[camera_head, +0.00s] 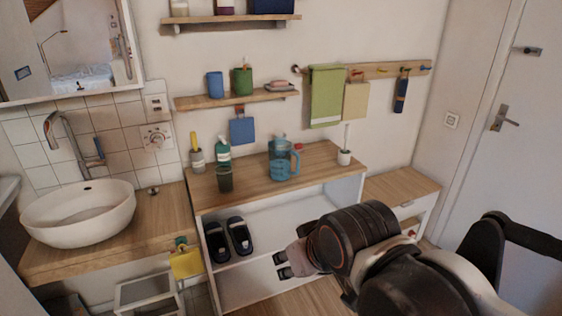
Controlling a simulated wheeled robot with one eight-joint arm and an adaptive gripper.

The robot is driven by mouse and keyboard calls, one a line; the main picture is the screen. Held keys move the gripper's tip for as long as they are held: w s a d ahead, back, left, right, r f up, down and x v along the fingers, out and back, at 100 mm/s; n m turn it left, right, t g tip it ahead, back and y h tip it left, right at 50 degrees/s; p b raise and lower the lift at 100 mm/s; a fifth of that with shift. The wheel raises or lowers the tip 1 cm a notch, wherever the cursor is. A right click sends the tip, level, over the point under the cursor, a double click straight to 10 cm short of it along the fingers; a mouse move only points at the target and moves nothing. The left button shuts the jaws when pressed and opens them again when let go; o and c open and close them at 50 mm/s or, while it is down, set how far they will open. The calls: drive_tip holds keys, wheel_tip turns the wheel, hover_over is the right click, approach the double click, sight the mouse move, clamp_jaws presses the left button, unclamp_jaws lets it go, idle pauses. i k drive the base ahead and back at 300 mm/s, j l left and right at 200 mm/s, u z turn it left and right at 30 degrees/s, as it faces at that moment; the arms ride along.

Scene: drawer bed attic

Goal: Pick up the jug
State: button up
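A blue, see-through jug (283,160) stands upright on the wooden top of the low shelf unit (325,160), near the middle of the picture. My gripper (281,265) is in front of the shelf unit, lower in the picture than the jug and apart from it. Its two dark fingertips point left with a gap between them, so it looks open and empty. My arm comes in from the lower right and hides part of the unit's lower right side.
A dark cup (225,179), a green bottle (223,153) and a brush holder (197,158) stand left of the jug. A small white pot with a brush (345,157) stands to its right. A wall shelf (238,99) hangs above. Dark shoes (228,240) sit on the lower shelf.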

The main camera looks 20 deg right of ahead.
sight(280, 152)
drive_tip(key=i+j, duration=0.2)
drive_tip(key=j, duration=0.15)
drive_tip(key=i+j, duration=0.2)
drive_tip(key=j, duration=0.15)
drive_tip(key=i+j, duration=0.2)
drive_tip(key=j, duration=0.15)
drive_tip(key=i+j+z, duration=0.1)
drive_tip(key=z, duration=1.65)
